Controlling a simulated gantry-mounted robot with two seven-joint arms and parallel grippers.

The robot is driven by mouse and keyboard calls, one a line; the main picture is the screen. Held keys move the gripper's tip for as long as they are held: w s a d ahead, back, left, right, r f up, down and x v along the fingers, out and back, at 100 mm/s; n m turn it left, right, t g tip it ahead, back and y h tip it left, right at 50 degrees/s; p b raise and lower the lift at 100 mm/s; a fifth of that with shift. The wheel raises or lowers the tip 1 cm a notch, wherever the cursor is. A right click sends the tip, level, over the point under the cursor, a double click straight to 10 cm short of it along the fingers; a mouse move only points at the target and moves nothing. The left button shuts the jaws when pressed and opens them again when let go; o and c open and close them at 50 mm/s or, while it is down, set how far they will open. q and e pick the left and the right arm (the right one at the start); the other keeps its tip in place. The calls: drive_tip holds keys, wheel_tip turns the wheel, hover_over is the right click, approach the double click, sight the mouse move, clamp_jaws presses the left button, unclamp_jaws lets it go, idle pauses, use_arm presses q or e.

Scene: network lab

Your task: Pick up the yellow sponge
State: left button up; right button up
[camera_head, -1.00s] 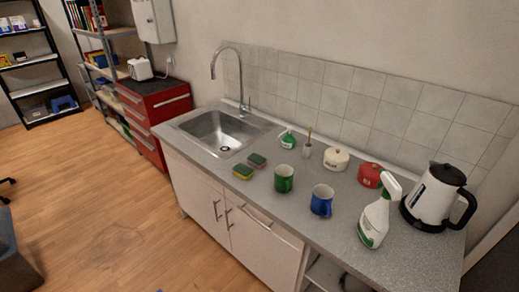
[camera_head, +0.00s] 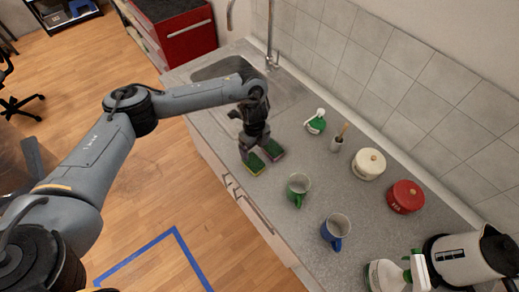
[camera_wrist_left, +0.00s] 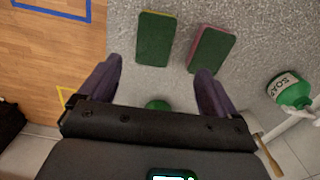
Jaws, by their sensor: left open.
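The yellow sponge (camera_head: 255,165) lies flat on the grey counter by its front edge, green side up with a yellow edge. It also shows in the left wrist view (camera_wrist_left: 155,40). A similar sponge with a pink edge (camera_head: 273,149) lies just beside it, also green side up in the wrist view (camera_wrist_left: 211,49). My left gripper (camera_head: 257,151) is over the counter close to both sponges. In the wrist view its fingers (camera_wrist_left: 158,70) are apart with nothing between them, and both sponges lie beyond the tips. My right gripper is not in view.
A green mug (camera_head: 298,190) and a blue mug (camera_head: 335,231) stand nearby. A green soap bottle (camera_head: 316,122), brush holder (camera_head: 337,144), cream pot (camera_head: 368,164) and red pot (camera_head: 405,197) stand further back. The sink (camera_head: 228,68) is behind my arm. A kettle (camera_head: 465,258) stands right.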

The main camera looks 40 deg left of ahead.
use_arm(q)
hover_over(253, 162)
drive_tip(key=f, duration=0.4)
drive_tip(key=shift+w+d+f, duration=0.2)
drive_tip(key=shift+w+f, duration=0.15)
drive_tip(key=shift+f, duration=0.25)
drive_tip(key=shift+s+a+f+p, duration=0.1)
drive_tip(key=shift+s+f+p, duration=0.1)
drive_tip(key=shift+f, duration=1.1)
drive_tip(key=shift+s+a+f+p, duration=0.1)
drive_tip(key=shift+f+p, duration=0.05)
drive_tip(key=shift+f, duration=1.1)
drive_tip(key=c, duration=1)
